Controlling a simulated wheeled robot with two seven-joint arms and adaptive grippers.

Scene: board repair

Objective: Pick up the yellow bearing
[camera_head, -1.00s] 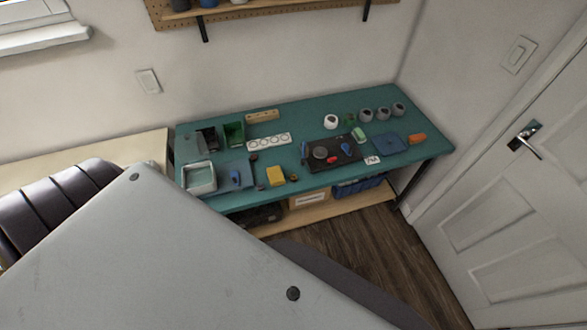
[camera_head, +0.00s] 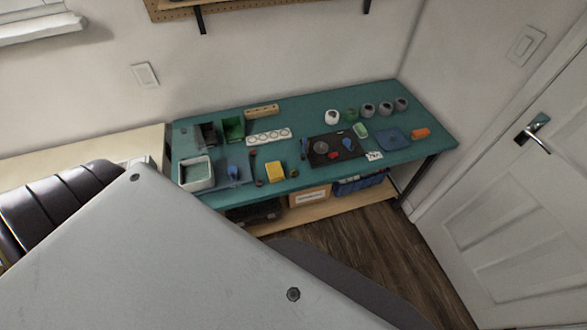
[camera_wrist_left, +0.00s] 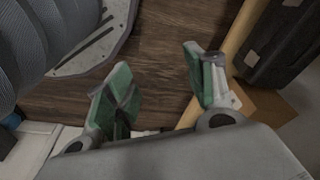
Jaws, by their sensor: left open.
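I cannot make out a yellow bearing for certain. A small yellow block (camera_head: 275,172) lies near the front edge of the teal workbench (camera_head: 215,200) in the head view, with small dark brown pieces beside it, too small to identify. My left gripper (camera_wrist_left: 163,90) shows only in the left wrist view. Its two green-padded fingers are wide apart with nothing between them, above the wooden floor and apart from the bench top. My right gripper is in neither view.
On the bench stand a green bin (camera_head: 233,128), a light tray (camera_head: 196,174), a white strip with round holes (camera_head: 269,136), a dark mat (camera_head: 322,158) and several cups. Beside my left fingers are a dark case (camera_wrist_left: 285,45) and a wooden shelf edge (camera_wrist_left: 236,40).

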